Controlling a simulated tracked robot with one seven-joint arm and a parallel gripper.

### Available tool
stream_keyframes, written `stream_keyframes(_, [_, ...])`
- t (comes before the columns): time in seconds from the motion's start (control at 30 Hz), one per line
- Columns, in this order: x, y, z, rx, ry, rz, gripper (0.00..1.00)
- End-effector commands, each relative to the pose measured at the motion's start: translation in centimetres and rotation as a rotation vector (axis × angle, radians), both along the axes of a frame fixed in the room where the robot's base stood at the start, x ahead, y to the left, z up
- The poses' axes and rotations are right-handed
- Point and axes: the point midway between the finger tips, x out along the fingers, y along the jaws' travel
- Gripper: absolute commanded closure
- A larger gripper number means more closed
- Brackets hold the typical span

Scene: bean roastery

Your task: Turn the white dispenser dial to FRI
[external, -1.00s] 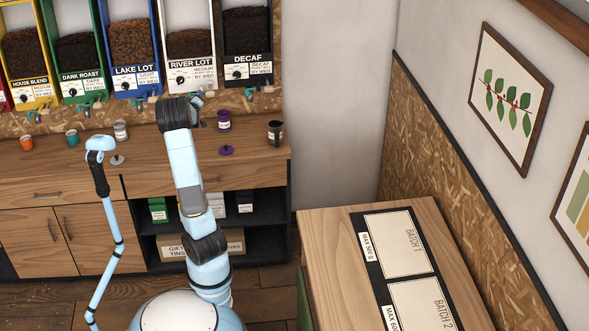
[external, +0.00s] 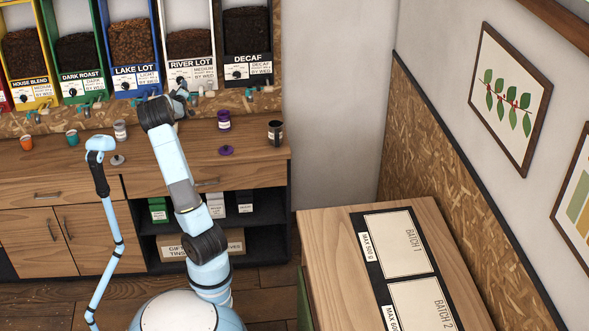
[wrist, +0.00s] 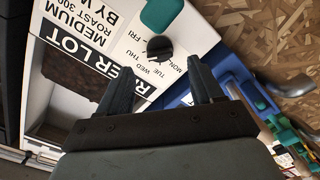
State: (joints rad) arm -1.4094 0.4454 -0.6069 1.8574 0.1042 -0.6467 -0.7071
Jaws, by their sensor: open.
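The white dispenser (external: 189,47), labelled RIVER LOT, stands in the row at the back between the blue and black ones. Its front also fills much of the wrist view (wrist: 62,75). Its round dark dial (wrist: 159,47) shows in the wrist view beside printed days that include TUE, WED, THU and FRI. I cannot tell which day the dial points to. My gripper (wrist: 162,90) is open, its two fingers apart and pointing toward the dial, with nothing between them. In the external view, my gripper (external: 181,89) is at the dispenser's lower front and hides the dial.
A teal part (wrist: 160,13) lies close beyond the dial in the wrist view. The blue LAKE LOT dispenser (external: 131,50) and black DECAF dispenser (external: 247,40) flank the white one. A purple jar (external: 224,120) and a dark jar (external: 275,132) stand on the counter below.

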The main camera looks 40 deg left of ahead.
Motion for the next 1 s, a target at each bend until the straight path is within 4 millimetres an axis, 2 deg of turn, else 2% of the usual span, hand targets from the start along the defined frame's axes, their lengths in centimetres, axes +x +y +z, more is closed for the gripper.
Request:
stream_keyframes(0.3, [3.2,3.1,0.0,0.000,-0.001,-0.001,0.34])
stream_keyframes(0.5, [3.9,3.9,0.0,0.000,0.000,0.001,0.34])
stream_keyframes(0.8, [4.0,4.0,0.0,0.000,0.000,0.001,0.34])
stream_keyframes(1.0, [4.0,4.0,0.0,0.000,0.000,0.000,0.53])
